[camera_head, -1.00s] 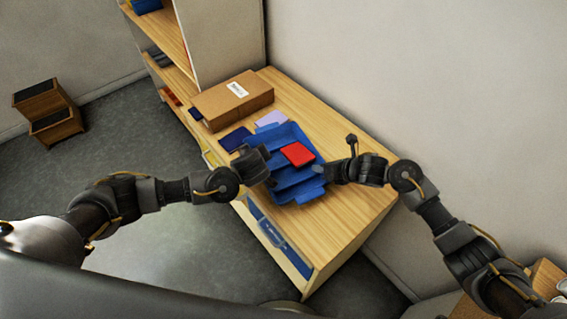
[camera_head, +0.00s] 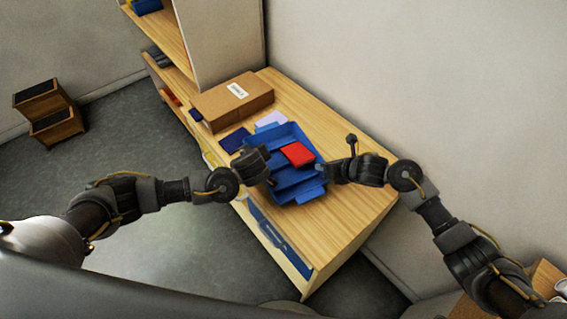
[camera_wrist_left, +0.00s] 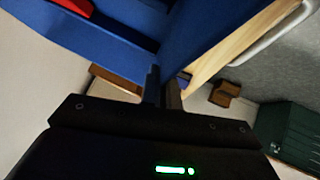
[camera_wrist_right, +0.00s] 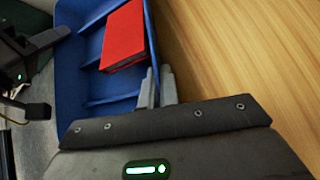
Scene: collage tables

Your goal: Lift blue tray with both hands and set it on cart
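The blue tray (camera_head: 288,178) rests on the wooden table, with a red book-like block (camera_head: 298,154) inside. My left gripper (camera_head: 265,162) is at the tray's left side. In the left wrist view its fingers (camera_wrist_left: 163,88) are close together at the tray wall (camera_wrist_left: 215,35). My right gripper (camera_head: 324,172) is at the tray's right side. In the right wrist view its fingers (camera_wrist_right: 157,86) straddle the tray's rim (camera_wrist_right: 151,35), one inside and one outside. Both look shut on thin tray edges, though the contact is partly hidden. The cart cannot be clearly identified.
A cardboard box (camera_head: 232,99), a dark blue flat item (camera_head: 235,140) and a lilac item (camera_head: 270,120) lie behind the tray on the table (camera_head: 345,212). A wall stands along the right. Floor (camera_head: 165,250) is open at left; a small wooden step unit (camera_head: 50,120) stands far left.

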